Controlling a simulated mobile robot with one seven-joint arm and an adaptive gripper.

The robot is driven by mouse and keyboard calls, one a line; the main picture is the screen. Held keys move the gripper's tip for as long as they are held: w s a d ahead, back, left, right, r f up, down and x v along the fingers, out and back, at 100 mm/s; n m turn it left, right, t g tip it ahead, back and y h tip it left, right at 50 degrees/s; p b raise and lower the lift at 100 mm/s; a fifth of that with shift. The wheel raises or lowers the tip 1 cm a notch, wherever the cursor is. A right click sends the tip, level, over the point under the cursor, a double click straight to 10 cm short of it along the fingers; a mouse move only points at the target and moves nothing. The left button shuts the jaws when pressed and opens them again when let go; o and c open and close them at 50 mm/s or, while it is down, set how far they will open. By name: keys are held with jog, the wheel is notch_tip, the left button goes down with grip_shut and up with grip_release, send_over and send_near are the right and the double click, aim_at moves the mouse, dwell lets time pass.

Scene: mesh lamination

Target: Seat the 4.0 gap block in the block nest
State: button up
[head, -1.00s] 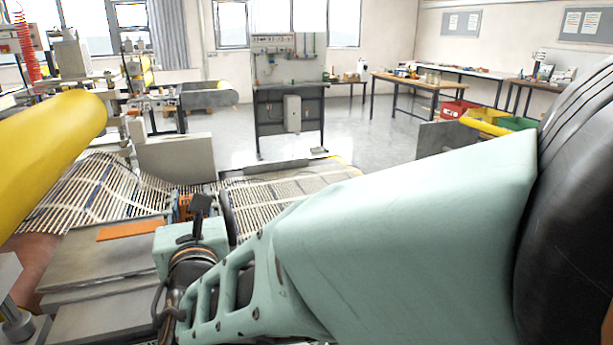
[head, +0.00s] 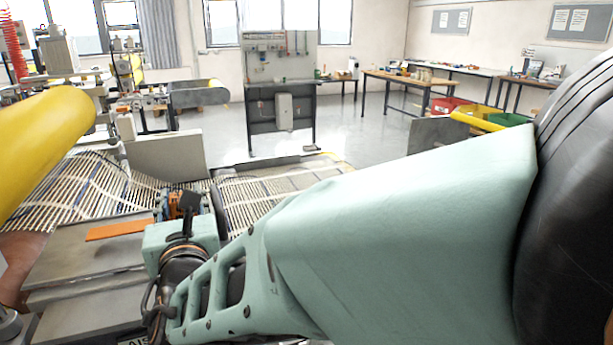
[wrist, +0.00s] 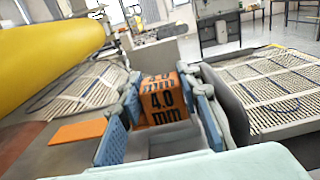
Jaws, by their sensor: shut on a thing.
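The 4.0 gap block (wrist: 164,100) is orange with dark "4.0 mm" lettering. In the wrist view it sits between the blue pads of my gripper (wrist: 163,112), which is shut on it. In the head view my gripper (head: 178,208) is partly hidden behind my wrist, and only a little orange shows between the fingers. It is near the mesh, beyond the grey plates. I cannot make out the block nest for certain in either view.
A large yellow roller (head: 40,140) lies at the left. Striped mesh (head: 75,195) runs under it and across to the right. A flat orange strip (head: 118,230) lies on the grey plate (head: 85,262). A grey upright panel (head: 165,157) stands behind the mesh.

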jog(key=shift+f+b, duration=0.6)
jog(key=shift+b, duration=0.2)
jog(key=o, duration=1.4)
jog(key=shift+s, duration=0.1)
jog(key=shift+v, duration=3.95)
jog(key=shift+a, duration=0.1)
